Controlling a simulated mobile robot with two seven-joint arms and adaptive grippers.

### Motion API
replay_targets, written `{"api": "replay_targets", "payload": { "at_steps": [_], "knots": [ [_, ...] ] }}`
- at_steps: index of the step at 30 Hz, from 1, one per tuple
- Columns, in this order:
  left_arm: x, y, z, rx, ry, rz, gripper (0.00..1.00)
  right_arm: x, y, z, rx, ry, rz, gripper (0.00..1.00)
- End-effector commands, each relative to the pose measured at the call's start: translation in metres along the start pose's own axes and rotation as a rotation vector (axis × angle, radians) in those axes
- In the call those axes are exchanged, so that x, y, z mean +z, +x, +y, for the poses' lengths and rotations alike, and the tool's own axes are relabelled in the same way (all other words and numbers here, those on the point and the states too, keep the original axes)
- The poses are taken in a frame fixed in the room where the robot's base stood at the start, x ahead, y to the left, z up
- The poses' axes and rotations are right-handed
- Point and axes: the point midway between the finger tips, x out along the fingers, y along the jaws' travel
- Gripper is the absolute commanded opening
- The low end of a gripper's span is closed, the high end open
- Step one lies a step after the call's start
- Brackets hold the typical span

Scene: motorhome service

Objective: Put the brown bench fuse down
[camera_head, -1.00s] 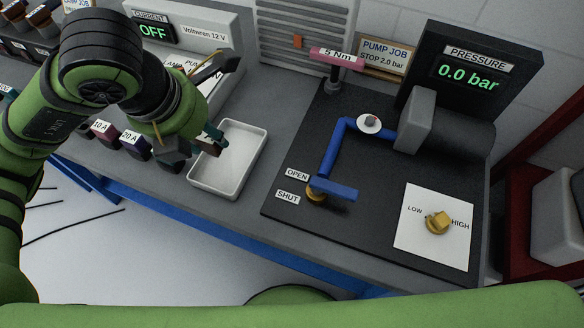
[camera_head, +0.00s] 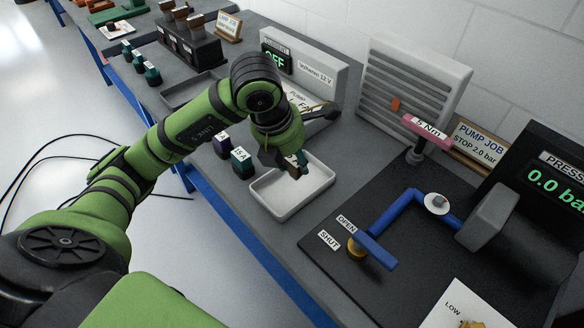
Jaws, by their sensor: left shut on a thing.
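My left gripper (camera_head: 285,166) reaches in from the left and points down over the white tray (camera_head: 288,194). It is shut on a small dark piece, taken to be the brown bench fuse (camera_head: 298,161); the fingers hide most of it, and its colour and label are hard to read. Fingers and piece are at the tray's back part; I cannot tell whether the piece touches the tray floor. The visible tray floor is empty. My right gripper is not in view.
A purple fuse (camera_head: 215,143) and a teal fuse (camera_head: 242,162) stand left of the tray. The current panel (camera_head: 308,72) is behind it. The blue lever (camera_head: 376,250) and pink-headed 5 Nm tool (camera_head: 427,131) are to the right. Several teal-topped pieces stand farther left.

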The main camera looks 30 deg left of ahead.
Motion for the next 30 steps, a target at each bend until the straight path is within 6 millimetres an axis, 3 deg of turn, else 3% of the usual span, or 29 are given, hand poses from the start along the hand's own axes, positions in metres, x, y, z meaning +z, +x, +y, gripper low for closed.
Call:
{"api": "replay_targets", "payload": {
  "at_steps": [4, 14, 26, 27, 28, 30],
  "knots": [
    [0.002, 0.008, 0.01, 0.0, 0.001, 0.002, 0.08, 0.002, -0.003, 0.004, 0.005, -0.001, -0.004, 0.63],
    [-0.01, 0.044, 0.01, -0.002, 0.002, 0.002, 0.08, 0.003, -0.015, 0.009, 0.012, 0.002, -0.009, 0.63],
    [-0.012, 0.05, 0.01, -0.001, 0.003, -0.001, 0.08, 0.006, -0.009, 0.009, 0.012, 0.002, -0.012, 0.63],
    [-0.011, 0.049, 0.01, -0.001, 0.003, -0.001, 0.52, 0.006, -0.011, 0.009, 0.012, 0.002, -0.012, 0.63],
    [-0.011, 0.049, 0.01, -0.001, 0.003, -0.001, 0.64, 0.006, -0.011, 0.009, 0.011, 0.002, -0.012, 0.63],
    [-0.011, 0.049, 0.01, -0.001, 0.003, -0.001, 0.65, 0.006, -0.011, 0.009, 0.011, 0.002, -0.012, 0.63]
  ]
}}
